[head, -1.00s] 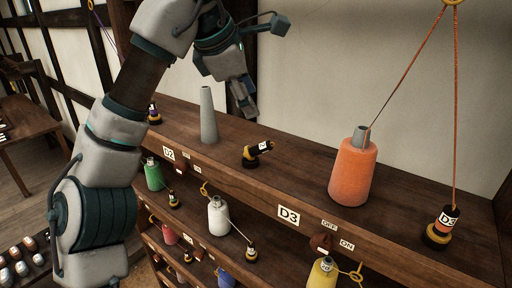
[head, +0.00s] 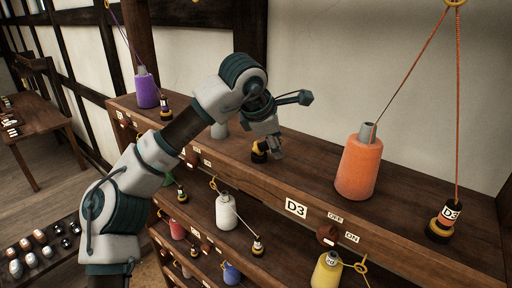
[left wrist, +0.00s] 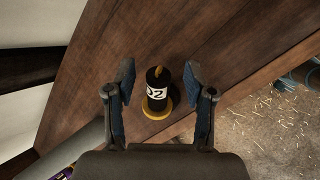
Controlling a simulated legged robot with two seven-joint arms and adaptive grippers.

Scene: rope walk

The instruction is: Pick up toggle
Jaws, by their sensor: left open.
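The toggle is a small black cylinder labelled D2 (left wrist: 156,93) with a yellow band at one end. In the left wrist view it is between the two fingers of my left gripper (left wrist: 160,95), with a gap on each side. In the head view the D2 toggle (head: 259,152) is on the top shelf, partly hidden by my left gripper (head: 272,152). The left gripper is open, pointing down at the toggle, and holds nothing. My right gripper is not in view.
An orange thread cone (head: 359,167) stands to the right on the shelf (head: 310,165). A grey cone (head: 219,130) is behind my left arm. A purple cone (head: 147,90) stands farther left.

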